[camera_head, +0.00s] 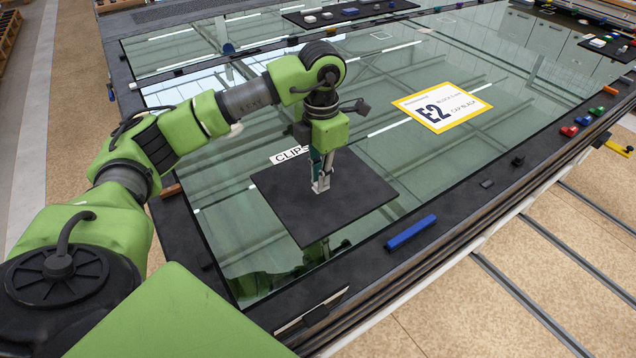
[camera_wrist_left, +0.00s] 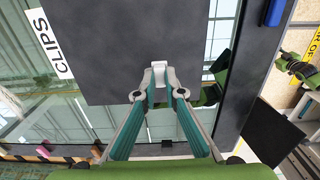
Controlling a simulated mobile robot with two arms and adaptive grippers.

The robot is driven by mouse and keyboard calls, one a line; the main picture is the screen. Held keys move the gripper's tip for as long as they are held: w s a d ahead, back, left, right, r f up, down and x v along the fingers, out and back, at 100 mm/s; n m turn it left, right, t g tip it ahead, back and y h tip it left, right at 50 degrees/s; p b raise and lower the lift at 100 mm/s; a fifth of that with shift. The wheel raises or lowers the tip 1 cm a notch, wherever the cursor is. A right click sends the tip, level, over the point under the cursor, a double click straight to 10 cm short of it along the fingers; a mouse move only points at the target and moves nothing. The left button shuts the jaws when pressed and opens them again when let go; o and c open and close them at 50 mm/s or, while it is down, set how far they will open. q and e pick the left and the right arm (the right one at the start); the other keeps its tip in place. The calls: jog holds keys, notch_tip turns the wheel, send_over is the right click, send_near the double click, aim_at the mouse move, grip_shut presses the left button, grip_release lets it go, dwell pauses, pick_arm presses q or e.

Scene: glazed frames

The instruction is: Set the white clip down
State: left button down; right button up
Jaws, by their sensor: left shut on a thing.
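My left gripper (camera_head: 320,187) points down over the dark square mat (camera_head: 285,205) beside the CLIPS label (camera_head: 288,155). In the left wrist view its fingers (camera_wrist_left: 159,82) are closed on a small white clip (camera_wrist_left: 159,65). The clip lies between the fingertips, over the mat (camera_wrist_left: 115,50) near its edge. I cannot tell whether the clip touches the mat. The CLIPS label (camera_wrist_left: 50,45) also shows in the left wrist view, at the mat's left side. The rest of the mat looks bare. My right gripper is not in view.
The mat lies on a large glass pane in a black frame. A blue bar (camera_head: 411,232) lies on the near frame edge. A yellow-edged E2 sign (camera_head: 441,106) lies on the glass to the right. A dark tray (camera_head: 335,20) with small pieces is at the back.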

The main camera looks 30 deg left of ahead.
pick_arm(q)
jog(key=shift+w+a+f, duration=0.1)
jog(key=shift+a+f, duration=0.2)
jog(key=f+p, duration=0.2)
jog(key=f, duration=0.1)
jog(key=shift+a, duration=0.2)
jog(key=shift+f, duration=0.5)
jog(key=c, duration=2.1)
grip_release()
jog(key=shift+r, duration=0.1)
jog(key=shift+c, duration=0.2)
